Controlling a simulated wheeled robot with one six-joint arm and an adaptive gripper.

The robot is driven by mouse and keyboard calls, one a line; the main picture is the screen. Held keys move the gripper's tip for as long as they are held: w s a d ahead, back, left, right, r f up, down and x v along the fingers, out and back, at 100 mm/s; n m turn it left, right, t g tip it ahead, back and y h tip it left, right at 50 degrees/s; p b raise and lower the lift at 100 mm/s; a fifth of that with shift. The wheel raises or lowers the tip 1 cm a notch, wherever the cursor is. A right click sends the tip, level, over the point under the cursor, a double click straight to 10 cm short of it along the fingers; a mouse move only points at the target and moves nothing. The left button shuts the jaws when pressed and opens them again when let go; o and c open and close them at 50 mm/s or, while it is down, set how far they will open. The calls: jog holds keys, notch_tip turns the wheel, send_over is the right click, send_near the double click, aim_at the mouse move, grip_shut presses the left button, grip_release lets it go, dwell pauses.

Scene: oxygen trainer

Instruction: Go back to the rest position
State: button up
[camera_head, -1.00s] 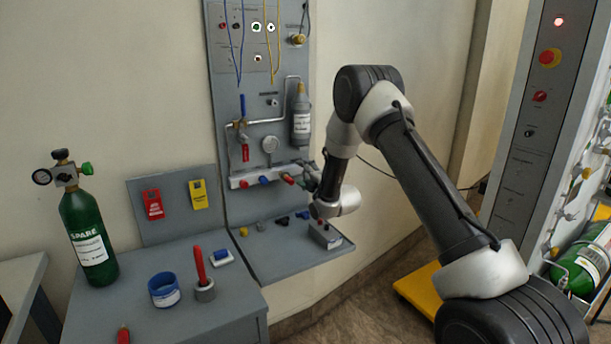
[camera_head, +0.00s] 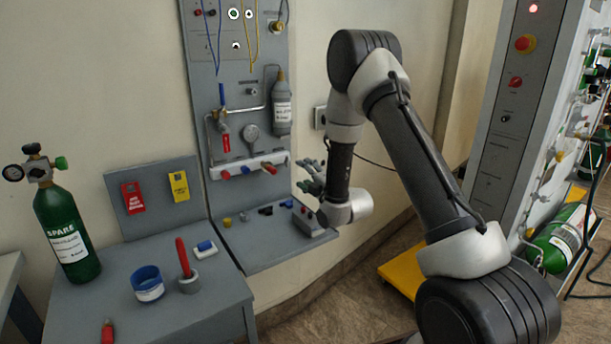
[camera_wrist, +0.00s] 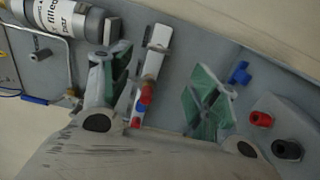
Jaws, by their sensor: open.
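My gripper (camera_head: 311,178) is at the end of my bent arm, to the right of the wall panel (camera_head: 200,120) and above the right part of its shelf (camera_head: 255,255). In the wrist view my gripper (camera_wrist: 158,88) has its two green-padded fingers spread wide. No object is held between them. The valve manifold (camera_wrist: 150,65), with red and blue ends, shows beyond the gap. The manifold (camera_head: 245,166) is left of my gripper in the head view.
A small grey box (camera_head: 308,220) stands on the shelf just below my gripper. A grey cylinder (camera_head: 283,108) hangs on the panel. A green spare bottle (camera_head: 66,232) stands on the left bench (camera_head: 210,315). A tall control column (camera_head: 490,140) is at right, a yellow base (camera_head: 405,275) beside it.

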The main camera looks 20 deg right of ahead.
jog(key=shift+r, duration=0.1)
jog(key=s+d+r+m+g+h, duration=0.2)
jog(key=s+d+r+m+g, duration=0.1)
jog(key=s+d+r+m, duration=0.25)
jog(key=s+d+r+m+g+h, duration=0.3)
jog(key=s+r+m, duration=0.2)
jog(key=s+r, duration=0.3)
jog(key=s+d+r+m+g, duration=0.1)
jog(key=s+m+g, duration=0.2)
jog(key=s, duration=1.3)
jog(key=s+d+r+m+g, duration=0.1)
jog(key=s+m+g, duration=0.3)
jog(key=s, duration=1.2)
jog(key=r+m, duration=0.1)
jog(key=m, duration=0.3)
jog(key=shift+d+r+h, duration=0.25)
jog(key=shift+d+h, duration=0.05)
jog(key=shift+d, duration=0.1)
